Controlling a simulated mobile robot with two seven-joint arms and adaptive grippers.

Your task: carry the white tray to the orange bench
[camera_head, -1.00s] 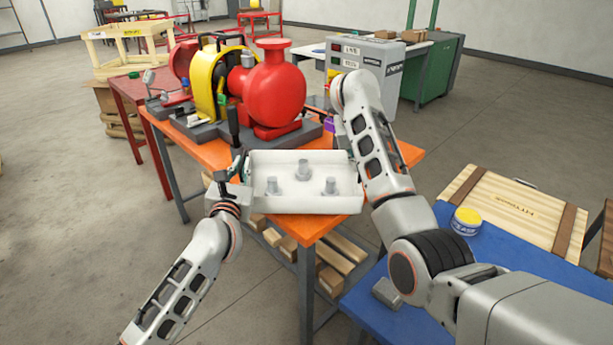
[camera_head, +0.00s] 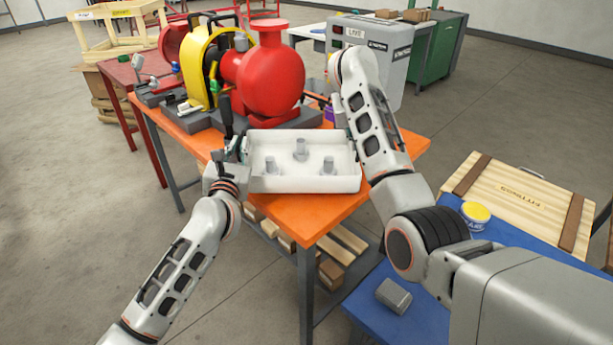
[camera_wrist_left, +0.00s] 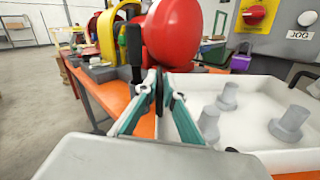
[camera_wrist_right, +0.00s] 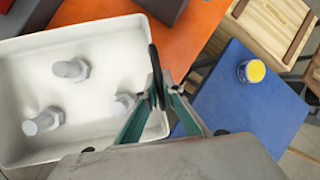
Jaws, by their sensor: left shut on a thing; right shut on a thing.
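The white tray (camera_head: 305,184) is above the near corner of the orange bench (camera_head: 308,212) and looks about level. I cannot tell whether it touches the top. Three grey bolt-like pieces stand in it, and they also show in the right wrist view. My left gripper (camera_head: 239,152) is shut on the tray's left wall, and its fingers (camera_wrist_left: 160,88) show in the left wrist view. My right gripper is mostly hidden behind its arm in the head view. In the right wrist view its fingers (camera_wrist_right: 157,88) are shut on the tray's opposite wall.
A red pump (camera_head: 270,85) with a yellow guard (camera_head: 203,68) stands on the bench just behind the tray. A grey control box (camera_head: 385,70) is behind right.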

